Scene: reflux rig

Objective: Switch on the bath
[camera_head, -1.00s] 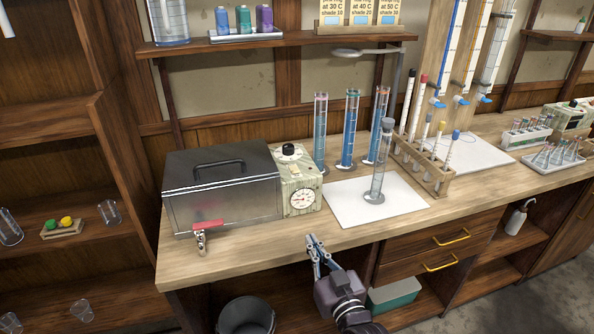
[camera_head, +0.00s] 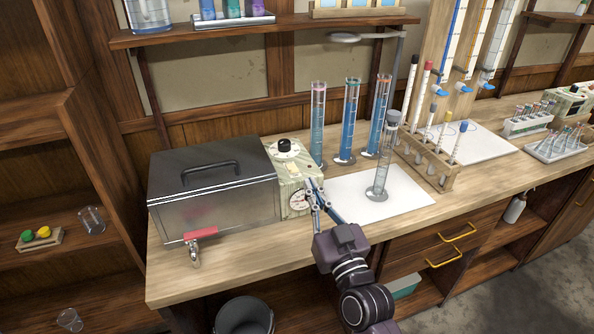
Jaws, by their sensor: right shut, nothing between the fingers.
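The bath is a grey metal box (camera_head: 215,200) with a dark lid and handle, standing at the left of the bench. A red-handled tap (camera_head: 200,236) sticks out low at its front. The bath's pale control unit (camera_head: 293,170) adjoins its right side, with a black knob (camera_head: 284,145) on top and a round white dial (camera_head: 299,200) on its front. My right gripper (camera_head: 312,188) is shut and empty, with its fingertips at the right front edge of the control unit. I cannot tell whether they touch it. My left gripper is not in view.
A white mat (camera_head: 405,201) with a clear cylinder (camera_head: 382,165) lies right of my gripper. Several blue-filled cylinders (camera_head: 346,125) stand behind. A wooden rack (camera_head: 432,167) holds capped tubes. The front bench strip (camera_head: 245,248) is bare.

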